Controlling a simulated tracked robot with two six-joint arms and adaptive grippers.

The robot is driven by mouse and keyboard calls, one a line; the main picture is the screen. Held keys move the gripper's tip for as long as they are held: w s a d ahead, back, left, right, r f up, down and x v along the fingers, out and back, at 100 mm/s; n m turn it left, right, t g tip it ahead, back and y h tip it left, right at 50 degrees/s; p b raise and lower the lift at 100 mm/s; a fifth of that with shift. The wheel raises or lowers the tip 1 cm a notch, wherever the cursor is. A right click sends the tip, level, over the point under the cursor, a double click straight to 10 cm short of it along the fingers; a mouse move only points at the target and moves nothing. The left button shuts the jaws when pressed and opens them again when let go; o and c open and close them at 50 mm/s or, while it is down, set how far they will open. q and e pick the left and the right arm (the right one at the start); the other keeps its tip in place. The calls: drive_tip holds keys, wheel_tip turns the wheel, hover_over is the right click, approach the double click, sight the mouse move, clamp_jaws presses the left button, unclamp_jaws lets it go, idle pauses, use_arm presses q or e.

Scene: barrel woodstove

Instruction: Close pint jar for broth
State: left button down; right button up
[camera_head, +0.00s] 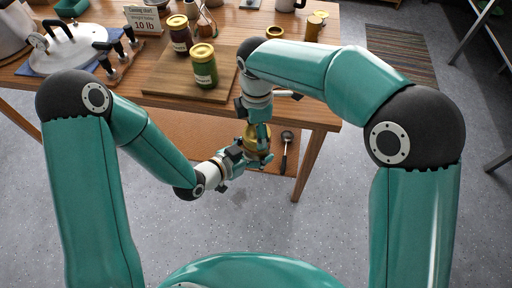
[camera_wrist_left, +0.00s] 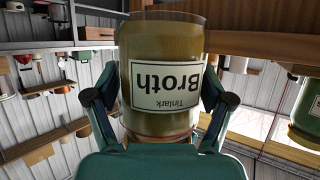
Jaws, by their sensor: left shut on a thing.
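The broth jar (camera_wrist_left: 160,75) is a glass jar of brown contents with a white label, which reads upside down in the left wrist view. My left gripper (camera_head: 250,157) is shut on it, with a finger on each side. In the head view the jar (camera_head: 254,146) shows only as a small golden patch, held in the air in front of the table's edge. My right gripper (camera_head: 262,136) points down right at the jar's top. Its fingers overlap the golden patch, so I cannot tell a lid from the jar or whether the fingers are shut.
On the wooden table (camera_head: 160,105), a green jar with a golden lid (camera_head: 204,66) and a dark jar (camera_head: 180,34) stand on or by a board. A golden ring (camera_head: 275,32) lies at the back right. A ladle (camera_head: 286,144) is below the table edge.

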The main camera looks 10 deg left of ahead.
drive_tip(key=m, duration=1.5)
drive_tip(key=shift+w+m, duration=0.1)
drive_tip(key=shift+m, duration=0.3)
drive_tip(key=m, duration=0.6)
drive_tip(key=shift+f+m, duration=0.1)
drive_tip(key=shift+m, duration=0.2)
drive_tip(key=m, duration=0.7)
drive_tip(key=o, duration=1.2)
